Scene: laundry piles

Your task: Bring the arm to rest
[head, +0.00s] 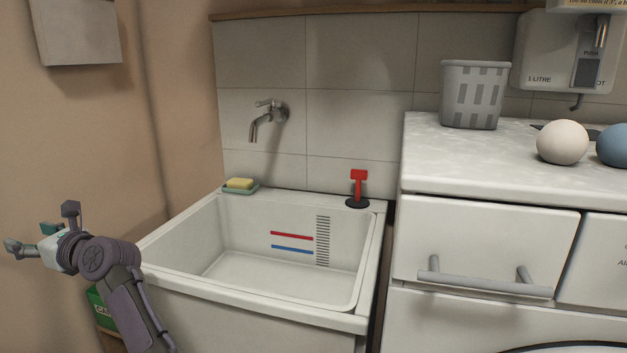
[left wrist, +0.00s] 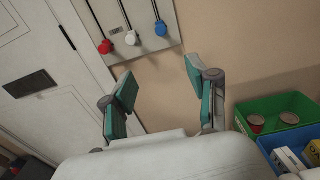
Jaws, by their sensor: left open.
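My left gripper (head: 40,230) is at the left edge of the head view, left of the sink and in front of the tan wall. In the left wrist view its two teal-padded fingers (left wrist: 160,95) are spread wide apart with nothing between them. It is open and empty. My left arm comes up from the bottom left, close to the sink's left front corner. My right gripper is in neither view.
A white sink (head: 250,308) stands in the middle, with a sponge (head: 240,184) and a red-handled plunger (head: 358,190) on its rim. A white counter (head: 500,170) is right.

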